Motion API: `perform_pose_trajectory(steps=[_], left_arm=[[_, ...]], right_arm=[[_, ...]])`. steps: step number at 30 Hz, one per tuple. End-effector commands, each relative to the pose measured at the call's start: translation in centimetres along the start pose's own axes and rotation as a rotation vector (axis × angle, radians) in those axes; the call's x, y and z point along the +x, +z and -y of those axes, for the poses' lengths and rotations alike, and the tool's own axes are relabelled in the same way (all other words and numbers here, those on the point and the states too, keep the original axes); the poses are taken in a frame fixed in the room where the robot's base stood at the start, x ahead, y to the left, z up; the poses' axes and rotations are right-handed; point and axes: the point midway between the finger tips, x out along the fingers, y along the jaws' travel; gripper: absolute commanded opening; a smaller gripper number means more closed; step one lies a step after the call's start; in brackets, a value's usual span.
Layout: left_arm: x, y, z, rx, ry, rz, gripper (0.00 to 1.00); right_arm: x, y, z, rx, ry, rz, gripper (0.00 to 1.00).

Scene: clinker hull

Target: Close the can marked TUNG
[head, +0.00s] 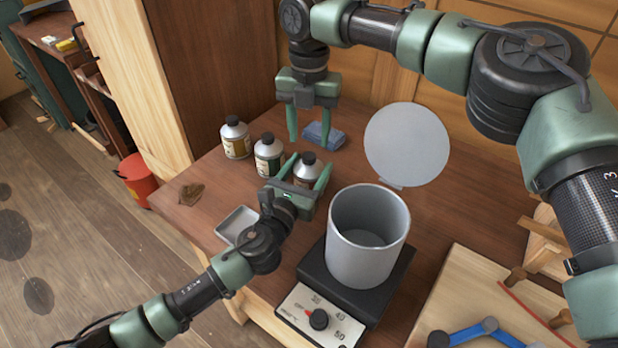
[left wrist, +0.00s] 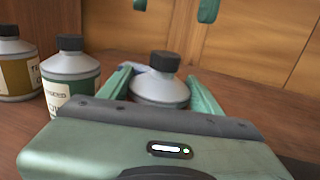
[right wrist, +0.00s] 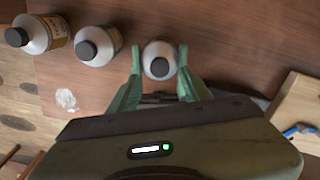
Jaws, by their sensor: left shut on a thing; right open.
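Three grey cans with black caps stand on the table: one with a tan label (head: 236,140), one with a dark green label (head: 268,157) and one with a reddish-brown label (head: 307,172). I cannot read TUNG on any label. My left gripper (head: 304,172) is shut on the reddish-brown can, which also shows between its fingers in the left wrist view (left wrist: 160,88). Its black cap (left wrist: 160,61) sits on top; I cannot tell how tight. My right gripper (head: 307,137) points down, open and empty, behind and above that can. The right wrist view shows the can from above (right wrist: 160,62).
A blue cloth (head: 325,136) lies behind the cans and a small tray (head: 237,224) in front. A grey pot (head: 365,250) stands on a black hot plate (head: 318,270), with a round grey disc (head: 407,145) behind. A board (head: 455,285) lies at right.

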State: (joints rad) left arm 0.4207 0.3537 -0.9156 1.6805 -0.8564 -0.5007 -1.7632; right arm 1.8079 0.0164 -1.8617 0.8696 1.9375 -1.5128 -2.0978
Motion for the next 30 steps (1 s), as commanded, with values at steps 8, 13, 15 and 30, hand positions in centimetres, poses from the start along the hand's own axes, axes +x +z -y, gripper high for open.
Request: perform_pose_trajectory(steps=[8,13,15,30], left_arm=[[0.0,-0.1,0.0,0.000,0.000,-0.002,0.00],[0.0,-0.1,0.0,0.000,0.000,-0.002,0.00],[0.0,-0.1,0.0,0.000,0.000,-0.002,0.00],[0.0,-0.1,0.0,0.000,0.000,-0.002,0.00]], right_arm=[[4.0,0.0,0.0,0.000,-0.001,0.001,0.48],[4.9,0.0,0.0,0.000,0.001,0.001,0.48],[5.0,0.0,0.0,0.000,0.001,0.001,0.48],[5.0,0.0,0.0,0.000,0.000,0.002,0.00]])
